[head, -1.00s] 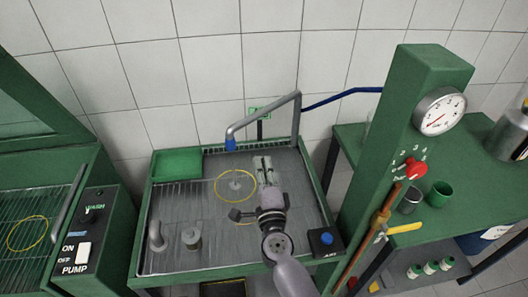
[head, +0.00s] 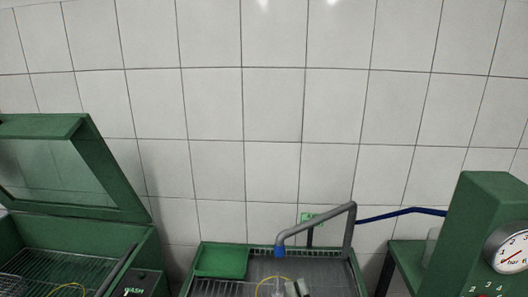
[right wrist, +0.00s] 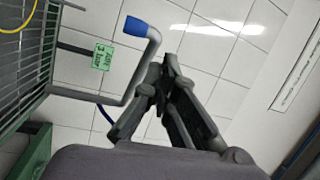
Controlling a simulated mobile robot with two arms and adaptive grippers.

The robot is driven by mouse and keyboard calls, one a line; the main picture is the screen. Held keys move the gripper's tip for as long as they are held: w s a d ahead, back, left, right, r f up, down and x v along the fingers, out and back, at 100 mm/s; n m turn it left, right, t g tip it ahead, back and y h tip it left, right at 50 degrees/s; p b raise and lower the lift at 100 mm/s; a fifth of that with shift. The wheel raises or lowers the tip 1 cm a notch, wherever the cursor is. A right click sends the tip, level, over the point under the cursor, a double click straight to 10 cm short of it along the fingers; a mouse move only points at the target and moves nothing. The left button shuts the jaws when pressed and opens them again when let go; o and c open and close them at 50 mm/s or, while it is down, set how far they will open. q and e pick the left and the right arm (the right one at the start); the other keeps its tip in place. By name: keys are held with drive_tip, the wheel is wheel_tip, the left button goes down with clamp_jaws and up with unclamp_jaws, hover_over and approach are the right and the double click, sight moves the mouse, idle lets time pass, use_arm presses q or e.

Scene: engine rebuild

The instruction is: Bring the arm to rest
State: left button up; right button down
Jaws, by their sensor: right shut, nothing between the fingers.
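My left gripper is in neither view.
A grey pipe with a blue tip (head: 316,230) rises over the wash tray (head: 334,277), near the right gripper. A green bin (head: 221,261) sits at the tray's back left. An open-lidded green washer (head: 75,170) stands left, a green gauge column (head: 481,215) right.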

drive_tip(key=s+a+f+n+g+y, duration=0.35)
drive_tip(key=s+f+n+g, duration=0.45)
drive_tip(key=s+n, duration=0.35)
drive_tip(key=s+d+f+n+g+h, duration=0.2)
drive_tip(key=s+d+f+g+h, duration=0.15)
drive_tip(key=s+d, duration=0.45)
drive_tip(key=s+d+f+n+g+h, duration=0.3)
drive_tip(key=s+d+f+g, duration=0.2)
drive_tip(key=s+d, duration=0.3)
wheel_tip(320, 180, down, 29)
drive_tip(key=s+b, duration=0.2)
drive_tip(key=b, duration=0.1)
drive_tip(key=s+d+f+g+b, duration=0.1)
drive_tip(key=s+d+f+g, duration=0.1)
drive_tip(key=s+f, duration=1.4)
drive_tip(key=shift+d+f, duration=0.15)
drive_tip(key=shift+d, duration=0.1)
